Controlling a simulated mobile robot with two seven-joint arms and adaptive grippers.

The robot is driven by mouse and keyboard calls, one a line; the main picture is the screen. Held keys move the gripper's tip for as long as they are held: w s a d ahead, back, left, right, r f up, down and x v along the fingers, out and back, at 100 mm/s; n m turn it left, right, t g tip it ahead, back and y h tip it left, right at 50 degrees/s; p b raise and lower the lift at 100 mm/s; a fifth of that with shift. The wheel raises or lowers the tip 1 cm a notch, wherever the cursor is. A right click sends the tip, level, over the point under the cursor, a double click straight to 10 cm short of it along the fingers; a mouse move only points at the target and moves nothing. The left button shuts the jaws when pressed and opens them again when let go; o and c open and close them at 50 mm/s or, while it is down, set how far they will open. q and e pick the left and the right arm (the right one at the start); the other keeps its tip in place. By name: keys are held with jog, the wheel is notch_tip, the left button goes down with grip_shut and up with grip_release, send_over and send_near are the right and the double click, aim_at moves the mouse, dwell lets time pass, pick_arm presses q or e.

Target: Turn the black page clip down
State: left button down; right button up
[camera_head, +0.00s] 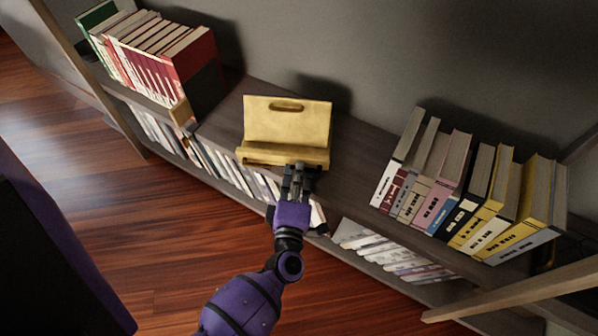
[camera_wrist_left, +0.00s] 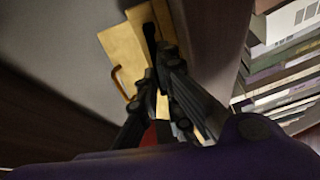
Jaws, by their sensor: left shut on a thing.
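A yellow wooden book stand (camera_head: 287,122) with a slot near its top edge stands on the dark shelf top, its ledge toward me. My left gripper (camera_head: 296,169) is at the front of the ledge, right of its middle, with its fingers closed together. The black page clip cannot be made out apart from the dark fingers; what they hold there is taken to be the clip. In the left wrist view the stand (camera_wrist_left: 122,47) is beyond my fingers (camera_wrist_left: 163,58). A small dark piece (camera_wrist_left: 149,31) shows against the wood there; I cannot tell what it is.
Red books (camera_head: 165,65) stand on the shelf top at the left. Several books (camera_head: 470,195) stand at the right, with bare shelf between them and the stand. More books (camera_head: 385,250) fill the lower shelf. A wooden beam (camera_head: 520,288) crosses the lower right.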

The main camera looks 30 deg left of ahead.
pick_arm(q)
jog(key=c, duration=1.9)
grip_release()
jog(key=shift+s+f, duration=0.1)
